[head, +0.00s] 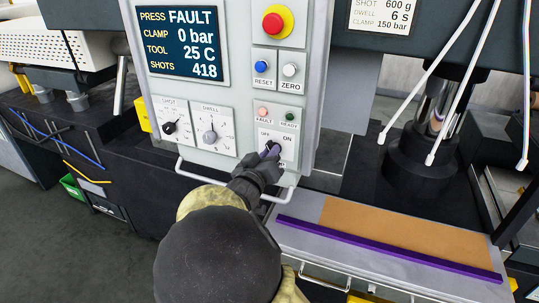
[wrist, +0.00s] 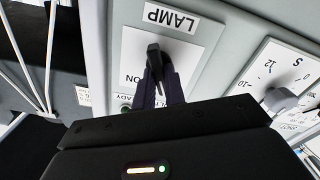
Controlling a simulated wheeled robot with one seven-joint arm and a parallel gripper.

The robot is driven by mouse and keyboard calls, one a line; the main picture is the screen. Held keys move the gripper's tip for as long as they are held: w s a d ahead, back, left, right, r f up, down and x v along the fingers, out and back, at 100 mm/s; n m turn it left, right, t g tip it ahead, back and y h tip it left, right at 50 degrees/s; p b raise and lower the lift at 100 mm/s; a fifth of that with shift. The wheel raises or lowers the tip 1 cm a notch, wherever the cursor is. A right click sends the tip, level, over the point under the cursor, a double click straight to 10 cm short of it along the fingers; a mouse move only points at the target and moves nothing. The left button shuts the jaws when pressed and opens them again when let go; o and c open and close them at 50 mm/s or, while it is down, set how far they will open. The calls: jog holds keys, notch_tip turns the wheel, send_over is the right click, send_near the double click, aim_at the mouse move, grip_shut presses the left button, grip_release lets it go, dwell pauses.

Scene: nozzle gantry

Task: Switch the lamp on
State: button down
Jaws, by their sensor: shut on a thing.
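The lamp switch is a small black rotary knob on a white plate on the press panel, in the wrist view (wrist: 154,56), under an upside-down LAMP label (wrist: 171,18). In the head view its plate (head: 289,152) carries OFF at left and ON at right. My gripper (head: 270,150) reaches the plate from below; in the wrist view its fingers (wrist: 162,85) are shut on the knob, one on each side. The fingers hide part of the knob and the OFF word in the wrist view. I cannot tell which word the knob points to.
A display (head: 184,44) reads PRESS FAULT. Above the switch are RESET (head: 262,67) and ZERO (head: 290,70) buttons and a red stop button (head: 272,23). SHOT (head: 170,128) and DWELL (head: 210,136) knobs sit left. A metal handle bar (head: 190,171) runs below.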

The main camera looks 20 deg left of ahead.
jog(key=shift+f, duration=0.1)
jog(key=m+b, duration=1.1)
jog(key=shift+d, duration=0.25)
jog(key=shift+m, duration=0.3)
jog(key=c, duration=1.5)
grip_release()
jog(key=shift+o, duration=0.2)
jog(key=shift+s, duration=0.1)
